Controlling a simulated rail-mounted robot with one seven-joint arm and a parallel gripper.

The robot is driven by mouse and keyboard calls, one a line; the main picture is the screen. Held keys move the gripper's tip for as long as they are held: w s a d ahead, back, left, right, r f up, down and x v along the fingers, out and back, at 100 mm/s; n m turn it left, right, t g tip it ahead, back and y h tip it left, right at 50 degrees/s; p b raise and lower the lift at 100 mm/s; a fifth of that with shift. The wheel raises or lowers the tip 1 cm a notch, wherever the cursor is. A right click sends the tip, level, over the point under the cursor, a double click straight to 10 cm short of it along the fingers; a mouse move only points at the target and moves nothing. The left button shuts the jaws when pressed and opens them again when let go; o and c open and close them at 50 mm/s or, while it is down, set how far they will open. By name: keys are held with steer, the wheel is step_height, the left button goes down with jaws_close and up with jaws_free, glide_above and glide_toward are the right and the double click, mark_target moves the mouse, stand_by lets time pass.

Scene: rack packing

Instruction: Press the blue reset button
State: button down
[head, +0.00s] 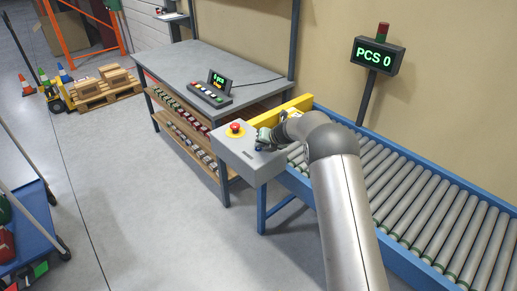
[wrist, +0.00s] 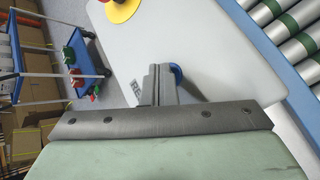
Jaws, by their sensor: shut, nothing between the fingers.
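The blue reset button (wrist: 177,72) shows as a blue rim beside my fingertips in the wrist view. In the head view my gripper (head: 260,146) is low over the box top, where the blue spot is small and partly covered. Lettering beginning "RE" shows beside the fingers in the wrist view.
A red emergency stop on a yellow disc (head: 236,129) is on the same box, close to my gripper. The roller conveyor (head: 440,210) runs to the right. A sign (head: 376,55) reads "PCS 0". A workbench (head: 200,65) with a keypad stands behind. A blue trolley (head: 35,230) is at left.

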mark_target(260, 150)
steer(key=shift+r+p, duration=0.7)
steer(key=shift+r, duration=0.05)
step_height(260, 150, up, 5)
steer(key=p, duration=0.4)
stand_by(0.8)
